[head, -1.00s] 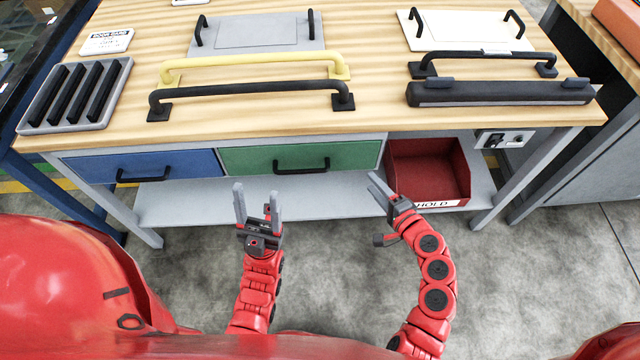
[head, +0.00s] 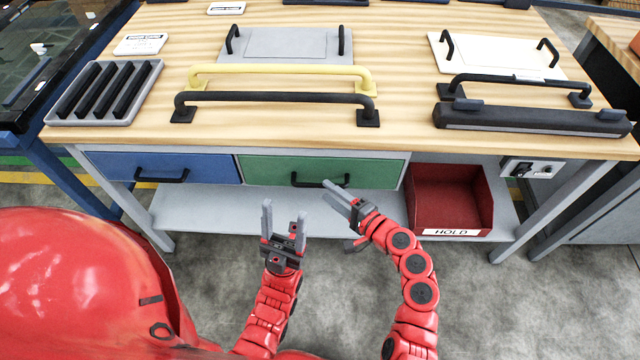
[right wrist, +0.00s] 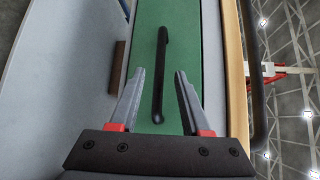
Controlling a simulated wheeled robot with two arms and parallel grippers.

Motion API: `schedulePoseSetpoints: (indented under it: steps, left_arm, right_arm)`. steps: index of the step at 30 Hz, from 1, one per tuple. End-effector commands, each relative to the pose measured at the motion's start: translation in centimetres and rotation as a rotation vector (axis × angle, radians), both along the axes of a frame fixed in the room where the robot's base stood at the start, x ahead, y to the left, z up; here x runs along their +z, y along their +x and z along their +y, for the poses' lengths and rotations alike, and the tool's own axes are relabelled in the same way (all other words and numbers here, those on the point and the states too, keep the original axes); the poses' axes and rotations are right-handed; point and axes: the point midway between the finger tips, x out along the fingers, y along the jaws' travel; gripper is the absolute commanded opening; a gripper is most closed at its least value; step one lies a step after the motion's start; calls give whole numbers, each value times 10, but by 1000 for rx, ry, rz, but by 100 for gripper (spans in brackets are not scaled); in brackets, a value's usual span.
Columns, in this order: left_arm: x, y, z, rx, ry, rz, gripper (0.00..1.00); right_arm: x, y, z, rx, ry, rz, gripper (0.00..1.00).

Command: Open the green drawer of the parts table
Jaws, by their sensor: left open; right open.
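The green drawer (head: 270,171) is shut, in the middle of the parts table's front. Its black bar handle (head: 306,182) is partly behind my right gripper's tips in the head view. My right gripper (head: 340,192) is open and empty, in front of the drawer. In the right wrist view the handle (right wrist: 160,75) lies between the open fingers (right wrist: 160,85), apart from both and somewhat ahead of them. My left gripper (head: 284,218) is open and empty, fingers pointing at the table, below and left of the green drawer's handle.
A blue drawer (head: 170,167) with a black handle sits left of the green one. A red bin marked HOLD (head: 452,232) stands on the lower shelf (head: 200,208) to the right. Yellow (head: 280,70) and black bars lie on the wooden top.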

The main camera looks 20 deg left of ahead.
Motion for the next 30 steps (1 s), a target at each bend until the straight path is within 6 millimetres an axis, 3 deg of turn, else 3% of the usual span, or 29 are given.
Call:
schedulePoseSetpoints:
  steps: [3, 9, 19, 27, 30]
  left_arm:
    - [-1, 0, 0, 0, 0, 0, 61]
    - [-1, 0, 0, 0, 0, 0, 61]
    - [-1, 0, 0, 0, 0, 0, 61]
    - [-1, 0, 0, 0, 0, 0, 61]
    - [-1, 0, 0, 0, 0, 0, 61]
  right_arm:
    - [-4, 9, 20, 5, -1, 3, 47]
    - [-6, 20, 37, 0, 0, 0, 47]
    - [-7, 21, 40, -1, -1, 1, 47]
    - [-7, 21, 39, -2, -1, 1, 0]
    - [-7, 22, 39, -2, -1, 1, 0]
